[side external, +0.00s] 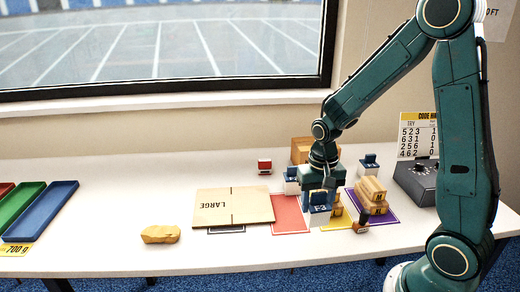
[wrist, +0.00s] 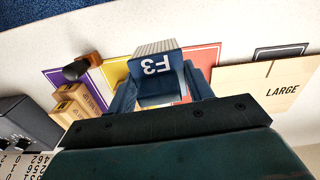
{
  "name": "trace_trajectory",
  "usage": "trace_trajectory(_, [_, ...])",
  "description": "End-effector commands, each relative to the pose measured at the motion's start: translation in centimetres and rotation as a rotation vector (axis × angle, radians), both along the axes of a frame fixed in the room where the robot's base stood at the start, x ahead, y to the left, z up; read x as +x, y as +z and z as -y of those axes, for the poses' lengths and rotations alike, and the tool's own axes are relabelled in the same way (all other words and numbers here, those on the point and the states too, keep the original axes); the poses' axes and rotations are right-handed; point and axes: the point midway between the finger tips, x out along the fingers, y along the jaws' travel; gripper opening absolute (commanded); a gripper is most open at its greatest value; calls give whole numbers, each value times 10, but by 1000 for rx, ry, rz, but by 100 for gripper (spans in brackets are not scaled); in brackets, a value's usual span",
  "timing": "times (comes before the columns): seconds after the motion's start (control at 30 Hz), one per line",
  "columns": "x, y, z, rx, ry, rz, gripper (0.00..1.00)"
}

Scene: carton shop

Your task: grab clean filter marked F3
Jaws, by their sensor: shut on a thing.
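The filter marked F3 (side external: 320,208) is a blue block with white lettering and a pale pleated side. In the wrist view the F3 filter (wrist: 156,68) sits between my two fingers, its label facing the camera. My gripper (side external: 322,190) is shut on it, over the border of the red and yellow mats. The wrist view shows my gripper (wrist: 160,84) with one blue finger on each side of the filter. I cannot tell whether the filter touches the table.
Similar blue-and-white blocks stand behind, at left (side external: 291,182) and right (side external: 370,162). A flat LARGE carton (side external: 232,206) lies left of the red mat (side external: 289,216). Small cartons (side external: 371,194) sit on the purple mat, with a dark-handled stamp (side external: 361,222) in front.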

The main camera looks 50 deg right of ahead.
Motion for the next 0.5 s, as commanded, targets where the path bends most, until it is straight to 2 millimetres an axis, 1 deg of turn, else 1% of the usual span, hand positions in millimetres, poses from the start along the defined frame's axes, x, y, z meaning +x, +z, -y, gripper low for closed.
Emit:
trace_trajectory(0.03, [1,10,0,-2,0,7,29])
trace_trajectory(0.17, [1,36,0,-2,0,7,29])
trace_trajectory(0.3, [1,68,0,-2,0,7,29])
trace_trajectory(0.5, [1,107,0,-2,0,6,29])
